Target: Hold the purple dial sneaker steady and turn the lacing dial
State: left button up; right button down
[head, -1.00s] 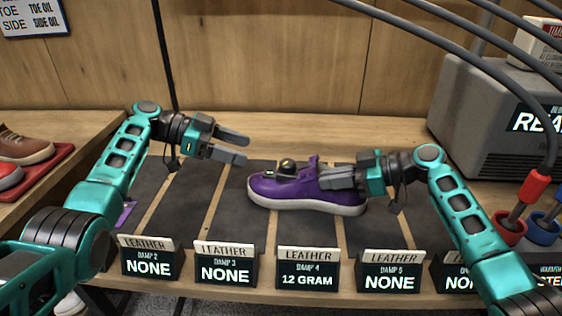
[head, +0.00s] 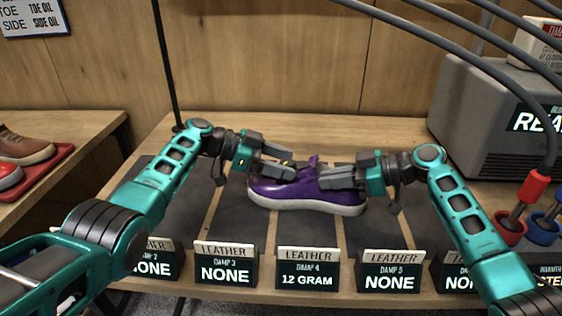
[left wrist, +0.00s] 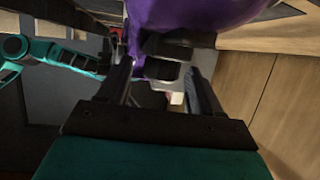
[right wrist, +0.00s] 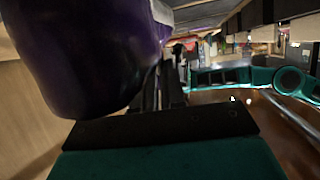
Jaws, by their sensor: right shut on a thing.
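The purple body also fills the left of the right wrist view (right wrist: 85,55). The lacing dial (head: 287,163) shows as a small dark knob with a gold glint on top of the sneaker, mostly hidden by my left gripper (head: 280,165). The left fingers are apart at the dial. In the left wrist view, dark shapes lie between the spread fingers (left wrist: 165,85); contact is unclear.
A row of placards, including one reading 12 GRAM (head: 307,280), stands along the front edge. A grey machine (head: 480,110) and red and blue holders stand at right. A red tray (head: 45,165) with shoes is at left. Bare table lies behind the sneaker.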

pick_arm(q)
jog(key=c, duration=1)
jog(key=shift+s+f+n+t, duration=0.1)
jog(key=shift+n+t, duration=0.3)
jog(key=shift+t, duration=0.1)
jog(key=shift+s+n+t+y, duration=0.1)
jog(key=shift+n+t+y, duration=0.2)
jog(key=shift+n+t, duration=0.45)
jog(key=shift+s+d+n+t+y, duration=0.15)
jog(key=shift+n+t+y, duration=0.35)
jog(key=shift+n+t, duration=0.7)
jog(key=o, duration=1.1)
jog(key=shift+c, duration=0.2)
